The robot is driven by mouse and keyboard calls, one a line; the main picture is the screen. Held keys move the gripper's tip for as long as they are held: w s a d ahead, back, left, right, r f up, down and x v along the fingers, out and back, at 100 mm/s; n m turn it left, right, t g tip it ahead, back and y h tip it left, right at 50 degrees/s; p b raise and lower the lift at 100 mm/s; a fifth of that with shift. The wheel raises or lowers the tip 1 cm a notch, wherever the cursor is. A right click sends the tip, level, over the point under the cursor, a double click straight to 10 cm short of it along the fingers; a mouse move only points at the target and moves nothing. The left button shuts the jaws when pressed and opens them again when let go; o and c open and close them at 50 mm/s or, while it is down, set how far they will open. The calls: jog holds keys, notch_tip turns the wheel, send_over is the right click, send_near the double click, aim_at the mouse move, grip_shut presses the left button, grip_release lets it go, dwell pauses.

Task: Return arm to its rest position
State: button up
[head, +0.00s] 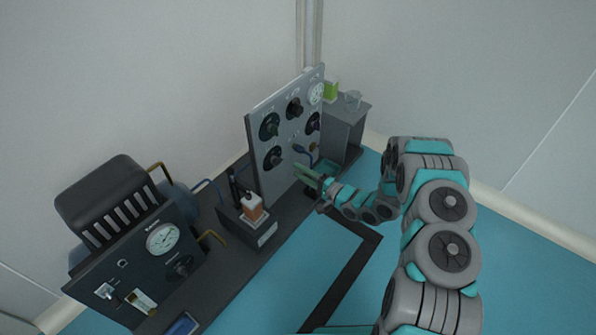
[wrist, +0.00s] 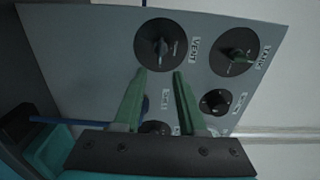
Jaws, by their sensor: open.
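My gripper (head: 309,174) is at the end of my arm, which reaches in from the lower right in the head view. It is close in front of the lower right part of an upright grey panel (head: 262,128) with several dark round knobs. In the wrist view my gripper (wrist: 160,78) has its two green fingers apart, with nothing held between them. Past the fingertips is a dark knob (wrist: 160,44) by a label that seems to read VENT. Another knob lies low behind the fingers, partly hidden. I cannot tell whether the fingers touch the panel.
A dark bench carries the panel, a small box with an orange-and-white item (head: 252,208), and a black unit with a gauge (head: 163,239). Blue floor (head: 400,250) is open around my arm.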

dwell(0.3)
